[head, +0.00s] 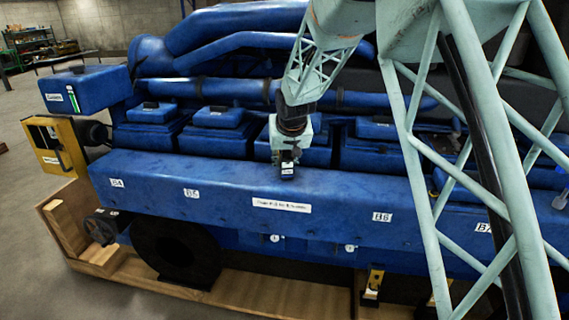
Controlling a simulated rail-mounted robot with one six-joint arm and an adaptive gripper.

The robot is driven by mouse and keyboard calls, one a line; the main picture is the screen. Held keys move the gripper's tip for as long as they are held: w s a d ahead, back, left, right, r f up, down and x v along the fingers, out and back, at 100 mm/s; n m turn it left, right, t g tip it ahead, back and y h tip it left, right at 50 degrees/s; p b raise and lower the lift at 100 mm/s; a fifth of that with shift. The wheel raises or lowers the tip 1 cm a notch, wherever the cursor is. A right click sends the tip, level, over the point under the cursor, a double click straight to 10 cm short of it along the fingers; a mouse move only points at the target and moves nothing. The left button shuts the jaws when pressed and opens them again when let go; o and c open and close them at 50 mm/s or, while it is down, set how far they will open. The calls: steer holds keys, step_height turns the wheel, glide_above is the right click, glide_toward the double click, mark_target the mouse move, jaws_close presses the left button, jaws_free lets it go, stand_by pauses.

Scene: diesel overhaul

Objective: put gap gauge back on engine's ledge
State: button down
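The engine's ledge (240,185) is the long blue shelf along the front of the big blue engine. My gripper (287,160) is at the end of the pale green lattice arm, pointing down just over or at the ledge's back part, left of picture centre. A small dark piece with a white label (287,168) shows at the fingertips. It may be the gap gauge, but it is too small to be sure. Whether it touches the ledge cannot be told. The fingers are too small and dark to show whether they are open or shut.
A row of blue covers (215,117) stands behind the ledge. White labels, B5 (191,193) and B6 (382,217) among them, mark its front. A yellow box (55,146) hangs at the left end. A wooden pallet (250,293) lies below. The ledge top looks bare left of my gripper.

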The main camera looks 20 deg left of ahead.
mark_target(288, 159)
steer(key=shift+f, duration=0.15)
steer(key=c, duration=2.3)
jaws_free()
steer(key=shift+o, duration=0.2)
steer(key=shift+r, duration=0.2)
steer(key=shift+r, duration=0.15)
steer(key=shift+v, duration=5.8)
steer(key=shift+s, duration=0.1)
